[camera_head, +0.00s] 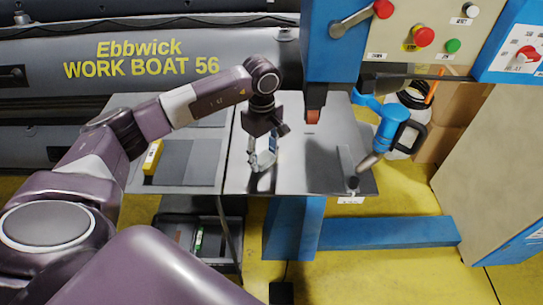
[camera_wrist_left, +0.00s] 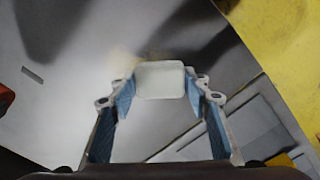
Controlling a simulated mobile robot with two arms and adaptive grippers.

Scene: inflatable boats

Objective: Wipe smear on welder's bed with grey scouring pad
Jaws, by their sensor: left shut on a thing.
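The welder's bed (camera_head: 325,155) is a grey metal plate under the blue machine head. My left gripper (camera_head: 263,160) points down over the left part of the bed. In the left wrist view, its blue-lined fingers are shut on a pale grey pad (camera_wrist_left: 160,80), the scouring pad. The pad is close above the bed or touching it; I cannot tell which. A faint tan patch (camera_wrist_left: 124,60), which looks like the smear, shows on the bed just beyond the pad's upper left edge. In the head view I cannot make out the smear. My right gripper is out of view.
The red-tipped welder head (camera_head: 313,115) hangs over the bed. A blue hot-air tool (camera_head: 385,130) stands at the bed's right edge. A side table (camera_head: 190,180) with a yellow item (camera_head: 153,157) adjoins on the left. The grey boat (camera_head: 150,65) lies behind.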

